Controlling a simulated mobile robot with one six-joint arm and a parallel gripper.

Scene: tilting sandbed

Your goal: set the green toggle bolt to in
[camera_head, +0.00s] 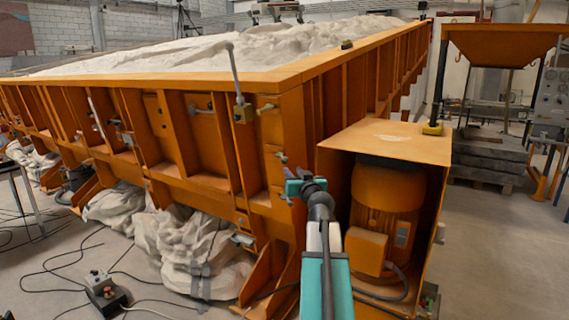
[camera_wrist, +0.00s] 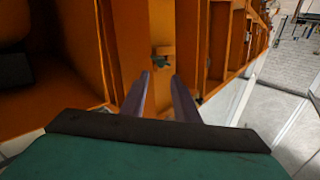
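In the wrist view, a small dark greenish part (camera_wrist: 160,62), apparently the toggle bolt, sits by a small orange bracket (camera_wrist: 162,51) on an orange upright. It is too small and dark to tell its setting. My gripper (camera_wrist: 161,80) points at it with two purplish-grey fingers apart, nothing seen between them. The bolt shows just beyond the fingertips, seemingly without contact. In the head view my gripper (camera_head: 283,177) is at the sandbed's near corner post, in front of the orange frame. I cannot make out the bolt there; my gripper may hide it.
The orange sandbed (camera_head: 195,79) fills the left and middle, with ribs and small fittings along its side. An orange housing with a motor (camera_head: 385,200) stands close right of my arm. Sandbags (camera_head: 200,250) and cables lie on the floor. Open floor is at right.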

